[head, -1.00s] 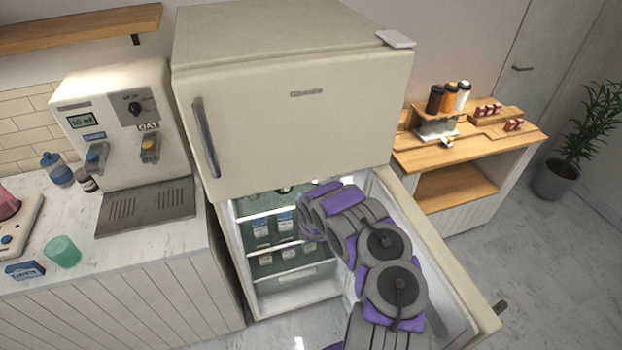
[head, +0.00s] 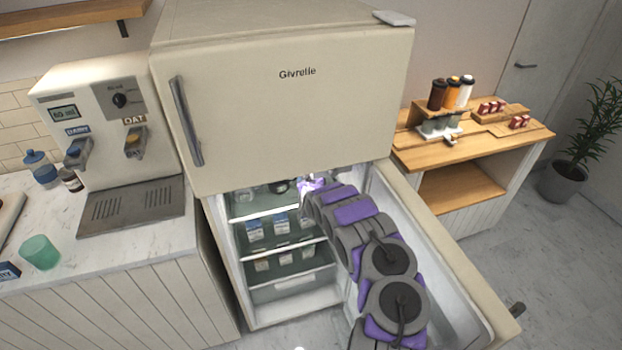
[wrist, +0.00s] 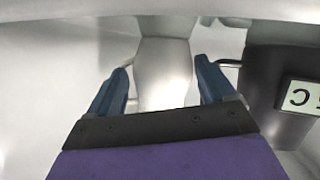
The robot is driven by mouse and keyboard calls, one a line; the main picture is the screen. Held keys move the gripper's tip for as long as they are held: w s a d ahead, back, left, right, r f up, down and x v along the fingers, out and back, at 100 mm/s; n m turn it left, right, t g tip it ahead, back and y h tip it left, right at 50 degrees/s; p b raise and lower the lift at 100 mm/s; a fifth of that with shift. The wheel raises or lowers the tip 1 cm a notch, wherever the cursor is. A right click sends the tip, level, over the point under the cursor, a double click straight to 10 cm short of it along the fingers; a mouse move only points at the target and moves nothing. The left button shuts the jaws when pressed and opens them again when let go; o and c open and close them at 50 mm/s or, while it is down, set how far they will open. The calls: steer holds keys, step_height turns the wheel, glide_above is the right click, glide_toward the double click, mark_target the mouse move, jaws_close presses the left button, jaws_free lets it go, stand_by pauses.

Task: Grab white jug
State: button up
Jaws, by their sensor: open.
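A white jug (wrist: 163,78) stands between the fingers of my gripper (wrist: 163,66) in the wrist view. The blue fingers are open, one on each side of its pale body, with a gap visible on both sides. In the head view my gripper (head: 311,186) is inside the lower compartment of the fridge (head: 296,110), at the top shelf. I cannot make out the white jug in that view, as my arm and the upper door cover that spot.
A dark jug with a letter label (wrist: 272,85) stands close to the right finger. Small cartons (head: 280,225) fill lower shelves. The open lower door (head: 455,275) lies right of my arm. A thin bar shows beside each finger in the wrist view.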

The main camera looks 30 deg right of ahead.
steer(key=shift+w+d+f+b, duration=0.4)
steer(key=shift+w+d+f, duration=0.1)
steer(key=shift+d, duration=0.2)
steer(key=shift+w+a+r, duration=0.1)
steer(key=shift+a+r, duration=0.3)
steer(key=shift+a, duration=0.45)
steer(key=shift+d+f, duration=0.2)
steer(key=shift+d, duration=0.4)
steer(key=c, duration=0.8)
steer(key=shift+a, duration=0.15)
steer(key=shift+c, duration=0.8)
steer(key=shift+a, duration=0.1)
steer(key=shift+a, duration=0.1)
steer(key=shift+r, duration=0.1)
